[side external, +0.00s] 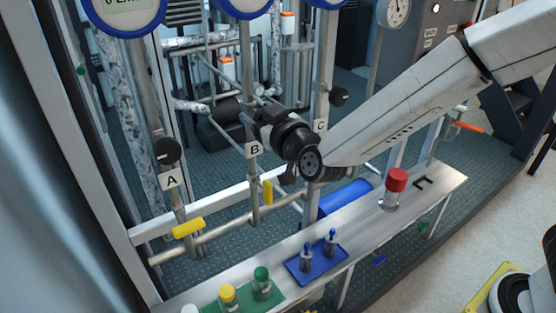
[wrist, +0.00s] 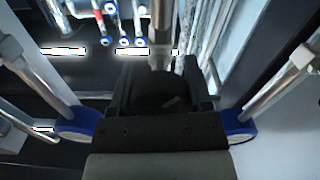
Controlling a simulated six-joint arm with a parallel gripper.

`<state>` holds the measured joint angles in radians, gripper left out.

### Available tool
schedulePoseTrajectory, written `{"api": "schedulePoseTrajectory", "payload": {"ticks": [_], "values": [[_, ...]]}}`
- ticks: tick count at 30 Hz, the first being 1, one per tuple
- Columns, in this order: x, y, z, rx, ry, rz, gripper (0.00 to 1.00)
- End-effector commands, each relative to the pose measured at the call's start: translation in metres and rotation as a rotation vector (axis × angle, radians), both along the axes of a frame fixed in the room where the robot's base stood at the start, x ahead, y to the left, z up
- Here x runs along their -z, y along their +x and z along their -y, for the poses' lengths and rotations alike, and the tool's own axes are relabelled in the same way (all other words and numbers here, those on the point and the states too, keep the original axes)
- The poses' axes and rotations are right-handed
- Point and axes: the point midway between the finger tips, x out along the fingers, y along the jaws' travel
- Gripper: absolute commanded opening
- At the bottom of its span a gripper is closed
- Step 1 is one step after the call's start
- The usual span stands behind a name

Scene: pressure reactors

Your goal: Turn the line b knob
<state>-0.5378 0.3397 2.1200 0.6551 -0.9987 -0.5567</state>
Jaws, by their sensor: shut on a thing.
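The line b knob (wrist: 162,94) is black and round in the wrist view, between my two gripper fingers, with a metal pipe beyond it. In the side external view the knob is mostly hidden by my gripper (side external: 257,118), which reaches it above the B label (side external: 254,150) on the upright pipe. My gripper, also in the wrist view (wrist: 163,88), is shut on the knob from its two sides. The knob's turned angle is hard to tell.
A black knob (side external: 167,151) stands above the A label and another (side external: 338,96) near the C label. Yellow handles (side external: 187,228) sit lower on the pipes. The bench (side external: 435,185) in front holds a blue tray (side external: 317,272) and a red-capped bottle (side external: 395,188).

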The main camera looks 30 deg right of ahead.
Motion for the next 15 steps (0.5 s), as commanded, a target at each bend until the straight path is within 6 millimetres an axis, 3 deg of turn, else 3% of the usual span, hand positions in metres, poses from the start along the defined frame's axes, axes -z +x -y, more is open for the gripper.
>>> {"api": "schedulePoseTrajectory", "payload": {"ticks": [15], "values": [[-0.0001,-0.0003,0.0003,0.0,0.343,0.0,0.05]]}}
